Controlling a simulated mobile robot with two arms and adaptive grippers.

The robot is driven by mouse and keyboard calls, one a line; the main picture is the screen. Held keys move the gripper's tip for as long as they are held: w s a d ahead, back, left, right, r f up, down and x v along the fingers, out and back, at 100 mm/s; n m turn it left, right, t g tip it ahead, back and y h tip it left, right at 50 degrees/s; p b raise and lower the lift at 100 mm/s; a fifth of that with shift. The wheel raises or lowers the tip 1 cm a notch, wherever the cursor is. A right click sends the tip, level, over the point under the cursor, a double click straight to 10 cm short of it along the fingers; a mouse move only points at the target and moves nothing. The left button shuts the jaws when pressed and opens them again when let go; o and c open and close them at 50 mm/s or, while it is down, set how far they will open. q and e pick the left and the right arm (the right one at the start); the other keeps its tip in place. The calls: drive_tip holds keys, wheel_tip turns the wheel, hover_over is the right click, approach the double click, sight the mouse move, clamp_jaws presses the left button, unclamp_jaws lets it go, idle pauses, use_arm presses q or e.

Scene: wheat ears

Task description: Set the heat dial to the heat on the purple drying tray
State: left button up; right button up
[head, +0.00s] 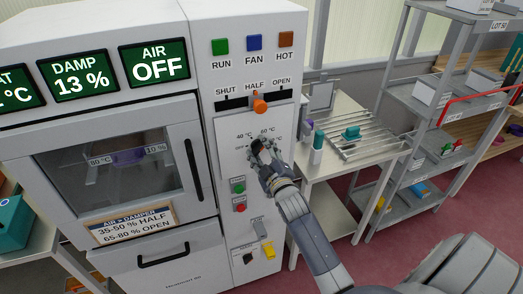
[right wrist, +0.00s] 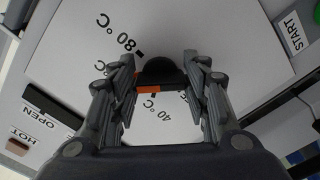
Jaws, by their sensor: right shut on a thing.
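The heat dial (right wrist: 160,72) is a black knob with an orange mark on a white panel, with temperature labels around it, including 80 °C and 40 °C. My right gripper (right wrist: 162,85) is shut on the dial, one finger on each side. In the head view my right gripper (head: 260,152) covers most of the dial. The orange mark is partly seen; its exact setting is unclear. The purple drying tray (head: 128,157) is behind the oven window, with labels reading 80 °C and 10 %. My left gripper is out of view.
Above the dial, an orange damper lever (head: 260,104) sits in a slot below HALF. Green and red buttons (head: 239,197) are below left of the gripper. Displays show DAMP 13 % and AIR OFF (head: 155,64). A table with a wire rack (head: 370,135) stands to the right.

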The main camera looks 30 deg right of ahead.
drive_tip(key=m, duration=0.4)
drive_tip(key=shift+m+p, duration=0.3)
drive_tip(key=shift+a+f+m+p, duration=0.15)
drive_tip(key=shift+m+p, duration=0.2)
drive_tip(key=shift+m, duration=2.25)
drive_tip(key=o, duration=1.1)
drive_tip(key=shift+c, duration=0.2)
drive_tip(key=v, duration=1.2)
